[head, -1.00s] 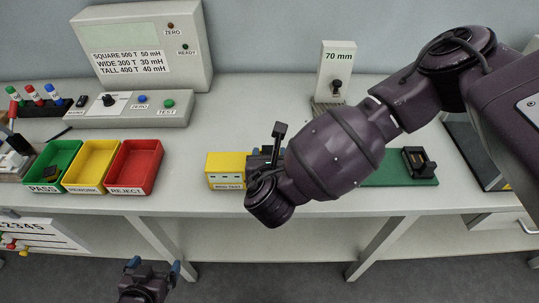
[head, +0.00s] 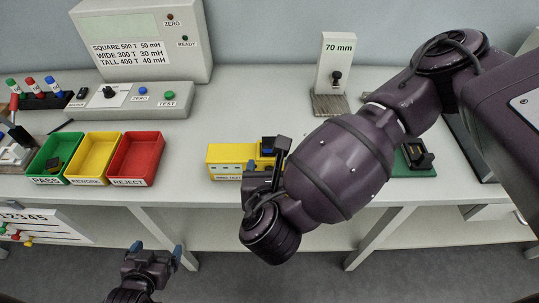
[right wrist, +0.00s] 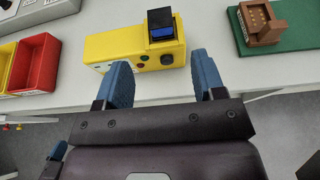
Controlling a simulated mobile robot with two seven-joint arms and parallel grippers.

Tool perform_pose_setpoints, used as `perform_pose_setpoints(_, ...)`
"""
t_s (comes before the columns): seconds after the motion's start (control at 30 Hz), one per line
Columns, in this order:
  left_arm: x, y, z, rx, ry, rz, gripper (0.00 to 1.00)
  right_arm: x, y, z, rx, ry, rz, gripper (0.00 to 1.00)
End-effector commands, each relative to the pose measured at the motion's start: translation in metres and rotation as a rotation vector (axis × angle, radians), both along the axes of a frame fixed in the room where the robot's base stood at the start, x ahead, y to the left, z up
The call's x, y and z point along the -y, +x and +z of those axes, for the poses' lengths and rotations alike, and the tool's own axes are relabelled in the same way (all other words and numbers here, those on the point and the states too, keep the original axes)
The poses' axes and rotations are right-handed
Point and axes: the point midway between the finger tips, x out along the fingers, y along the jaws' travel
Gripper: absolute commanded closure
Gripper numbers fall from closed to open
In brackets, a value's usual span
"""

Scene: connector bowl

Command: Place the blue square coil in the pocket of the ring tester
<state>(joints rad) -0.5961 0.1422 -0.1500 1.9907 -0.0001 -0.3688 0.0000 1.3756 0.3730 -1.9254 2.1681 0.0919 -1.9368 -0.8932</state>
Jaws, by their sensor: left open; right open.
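The yellow ring tester (head: 228,155) stands near the table's front edge and shows in the right wrist view (right wrist: 112,47). A dark square coil with blue on it (right wrist: 161,28) sits upright at the tester's right end, also visible in the head view (head: 268,144). I cannot tell how deep it sits in the pocket, which it hides. My right gripper (right wrist: 164,78) is open and empty, in front of the tester and apart from the coil. My left gripper (head: 156,251) is open and empty, low in front of the table.
Green (head: 42,178), yellow (head: 84,178) and red (head: 126,179) bins stand left of the tester; the green one holds a dark part. A meter console (head: 130,98) is behind them. A green board (right wrist: 290,38) with a brown block (right wrist: 262,22) lies right. A 70 mm gauge (head: 334,62) stands behind.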

Motion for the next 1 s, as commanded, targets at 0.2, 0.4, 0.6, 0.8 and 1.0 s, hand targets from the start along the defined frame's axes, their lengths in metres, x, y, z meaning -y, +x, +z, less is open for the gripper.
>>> perform_pose_setpoints(0.2,0.000,0.000,0.003,0.002,0.000,0.000,0.04,0.000,-0.020,0.008,0.000,0.000,0.001,0.37)
perform_pose_setpoints(0.4,-0.001,-0.002,0.002,-0.003,0.000,0.002,0.04,0.000,-0.023,0.010,0.000,0.000,0.000,0.37)
perform_pose_setpoints(0.6,-0.001,-0.005,0.001,-0.009,0.001,0.003,0.04,0.000,-0.023,0.009,0.000,0.000,0.000,0.37)
perform_pose_setpoints(0.8,-0.001,-0.005,0.001,-0.008,0.001,0.003,0.04,0.000,-0.023,0.009,0.000,0.000,0.000,0.37)
perform_pose_setpoints(1.0,-0.001,-0.004,0.002,-0.006,0.000,0.003,0.04,-0.009,-0.035,0.004,-0.058,0.074,-0.016,0.37)
